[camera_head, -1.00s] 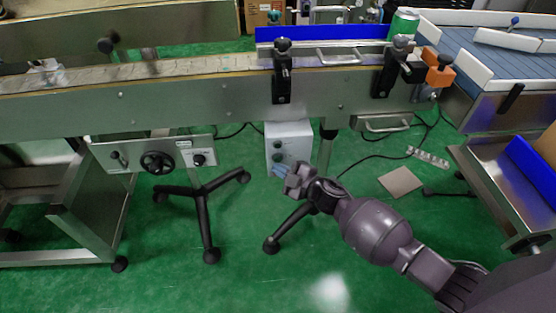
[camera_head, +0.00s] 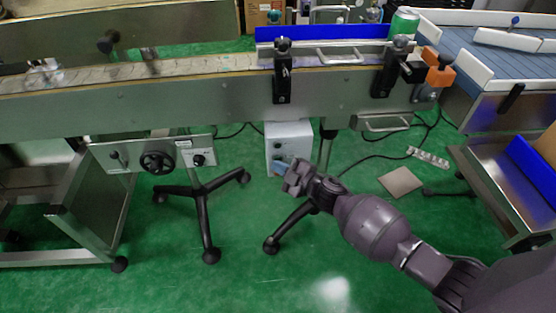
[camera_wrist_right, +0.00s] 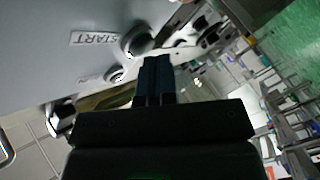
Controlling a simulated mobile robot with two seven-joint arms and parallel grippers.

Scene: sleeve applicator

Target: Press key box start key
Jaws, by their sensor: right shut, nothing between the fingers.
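The key box (camera_head: 289,134) is a pale box under the conveyor, with dark round controls on its front. In the head view, my right gripper (camera_head: 279,168) is in front of the lower part of that face and hides the lower control. In the right wrist view, the box face (camera_wrist_right: 50,20) fills the upper left, with a START label (camera_wrist_right: 95,40) and a round start key (camera_wrist_right: 137,39) beside it. A second round control (camera_wrist_right: 115,73) is below. The right gripper's dark fingers (camera_wrist_right: 157,66) are shut and empty, tips close to the start key; I cannot tell whether they touch. My left gripper is out of view.
The conveyor (camera_head: 180,98) spans above the box. A black-footed stand (camera_head: 202,200) is at left, and a support leg with a black foot (camera_head: 271,243) is near my right arm. A green can (camera_head: 403,24) stands on the conveyor. Green floor is open in front.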

